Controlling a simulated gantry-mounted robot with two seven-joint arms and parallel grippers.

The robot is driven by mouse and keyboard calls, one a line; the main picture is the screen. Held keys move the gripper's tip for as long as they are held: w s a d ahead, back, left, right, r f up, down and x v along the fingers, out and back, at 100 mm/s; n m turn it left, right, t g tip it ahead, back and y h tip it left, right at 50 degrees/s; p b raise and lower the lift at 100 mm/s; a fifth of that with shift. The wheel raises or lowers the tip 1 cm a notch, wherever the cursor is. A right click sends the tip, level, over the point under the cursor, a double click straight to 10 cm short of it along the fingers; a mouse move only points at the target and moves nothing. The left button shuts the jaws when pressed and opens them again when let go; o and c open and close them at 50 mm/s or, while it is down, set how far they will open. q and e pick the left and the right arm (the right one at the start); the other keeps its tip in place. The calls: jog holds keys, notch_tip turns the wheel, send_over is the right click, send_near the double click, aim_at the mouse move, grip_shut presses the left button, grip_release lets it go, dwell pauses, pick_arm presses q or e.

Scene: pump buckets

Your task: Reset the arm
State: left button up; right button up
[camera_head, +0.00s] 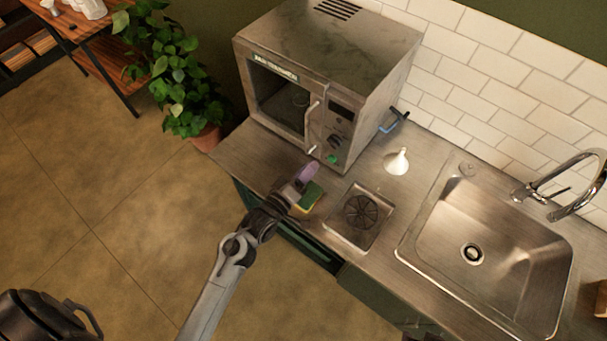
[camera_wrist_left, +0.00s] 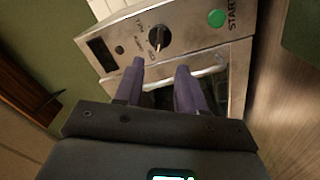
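My left gripper (camera_head: 308,170) reaches in over the counter's front edge, close in front of the steel microwave (camera_head: 340,60). In the left wrist view, its two purple fingers (camera_wrist_left: 160,68) are apart with nothing held between them. The microwave's door handle (camera_wrist_left: 212,71) runs behind the fingertips; I cannot tell whether they touch it. The microwave's dial (camera_wrist_left: 159,38) and green start button (camera_wrist_left: 216,18) show beyond. The microwave door looks shut. My right gripper is not in view.
A green and yellow sponge (camera_head: 309,199) lies on the counter under the left gripper. A square drain (camera_head: 361,211), a white funnel (camera_head: 397,161) and a steel sink (camera_head: 490,250) with a tap (camera_head: 560,185) are to the right. A potted plant (camera_head: 180,75) stands left. Open floor lies at the left.

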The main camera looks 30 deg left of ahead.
pick_arm(q)
jog(key=shift+s+a, duration=0.1)
jog(key=shift+s, duration=0.6)
jog(key=s+a+r+m+g+y+p, duration=0.2)
jog(key=s+m+g+p, duration=0.4)
jog(key=s+m+g, duration=0.6)
jog(key=s+g, duration=0.2)
jog(key=s, duration=0.8)
jog(key=shift+s+m, duration=0.3)
